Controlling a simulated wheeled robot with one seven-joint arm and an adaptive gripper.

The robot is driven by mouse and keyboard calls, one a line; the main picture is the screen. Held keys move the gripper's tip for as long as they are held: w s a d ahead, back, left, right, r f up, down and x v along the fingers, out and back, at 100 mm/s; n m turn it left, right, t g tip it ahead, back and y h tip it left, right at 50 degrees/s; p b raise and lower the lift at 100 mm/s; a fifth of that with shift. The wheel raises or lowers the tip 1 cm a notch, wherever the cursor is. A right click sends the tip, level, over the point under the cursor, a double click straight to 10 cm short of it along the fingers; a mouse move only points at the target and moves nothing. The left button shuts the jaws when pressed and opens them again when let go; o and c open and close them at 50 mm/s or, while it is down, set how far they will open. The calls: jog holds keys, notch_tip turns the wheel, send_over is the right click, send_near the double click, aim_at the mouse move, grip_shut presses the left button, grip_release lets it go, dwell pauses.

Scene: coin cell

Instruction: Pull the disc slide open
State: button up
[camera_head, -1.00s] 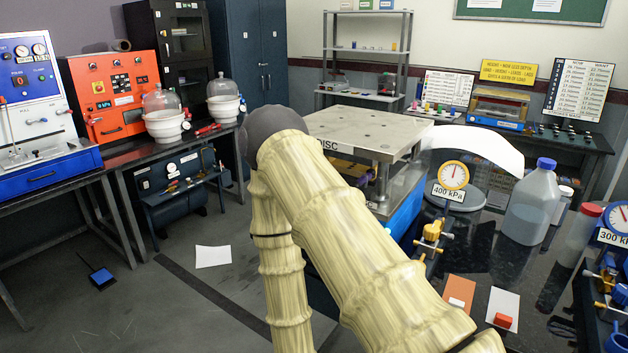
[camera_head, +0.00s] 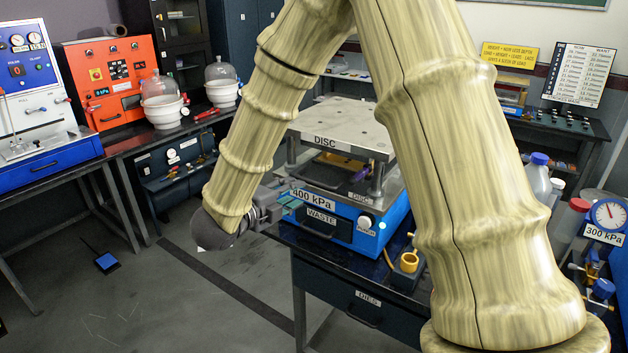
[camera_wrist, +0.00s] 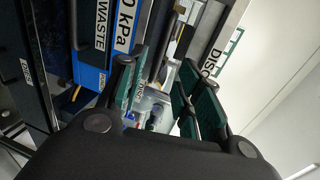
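The press has a blue body (camera_head: 340,232) with a WASTE drawer (camera_head: 322,217) and a grey top plate marked DISC (camera_head: 335,125). A small DISC label (camera_head: 360,197) sits low on its front edge, between plate and body. My gripper (camera_head: 290,204) is at the press's front left, beside the 400 kPa label. In the wrist view, its green-padded fingers (camera_wrist: 160,78) are apart with a gap between them. They point toward the press front, between the WASTE side and the DISC plate. I see nothing clearly gripped.
The press stands on a dark bench with a DIES drawer (camera_head: 367,300) below. A yellow fitting (camera_head: 409,262) stands to the right of the press. A gauge marked 300 kPa (camera_head: 608,215) and bottles are farther right.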

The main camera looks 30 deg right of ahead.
aim_at(312, 184)
jog(key=p+x, duration=0.3)
jog(key=x, duration=0.7)
jog(key=shift+w+d+p, duration=0.1)
jog(key=shift+d+p, duration=0.25)
jog(key=shift+p, duration=0.05)
grip_shut()
